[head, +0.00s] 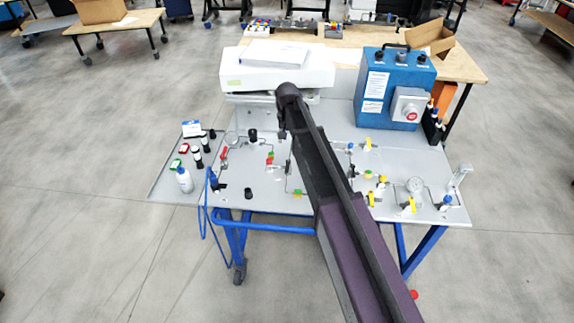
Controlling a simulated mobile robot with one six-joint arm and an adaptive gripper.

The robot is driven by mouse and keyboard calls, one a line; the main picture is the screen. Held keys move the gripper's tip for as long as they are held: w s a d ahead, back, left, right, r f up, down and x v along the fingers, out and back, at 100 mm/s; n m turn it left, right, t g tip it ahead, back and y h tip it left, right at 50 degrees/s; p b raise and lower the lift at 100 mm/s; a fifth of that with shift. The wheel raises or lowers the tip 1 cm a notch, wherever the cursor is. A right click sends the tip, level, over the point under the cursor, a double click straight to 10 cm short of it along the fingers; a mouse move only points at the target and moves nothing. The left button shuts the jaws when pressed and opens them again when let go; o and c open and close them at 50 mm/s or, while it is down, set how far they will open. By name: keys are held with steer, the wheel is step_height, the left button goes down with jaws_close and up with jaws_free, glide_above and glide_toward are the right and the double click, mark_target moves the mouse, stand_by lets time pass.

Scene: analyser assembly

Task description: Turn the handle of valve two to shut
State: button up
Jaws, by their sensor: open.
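A grey panel on a blue-framed cart (330,205) carries several small valves and fittings. A red handle (223,155) sits on the left half. I cannot read any labels, so I cannot tell which is valve two or how its handle stands. My dark arm crosses the middle of the panel and hides part of it. I cannot make out my gripper's fingers.
A white instrument (275,68) and a blue box with a grey-and-red switch (394,88) stand at the back. A white bottle (184,180) stands at the left front; a blue hose (203,222) hangs below. A round gauge (414,185) sits at right.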

mark_target(287, 168)
steer(key=shift+f, duration=0.25)
step_height(287, 168, down, 13)
steer(key=b, duration=1.3)
steer(key=shift+f+b, duration=0.15)
steer(key=shift+b, duration=0.25)
jaws_close()
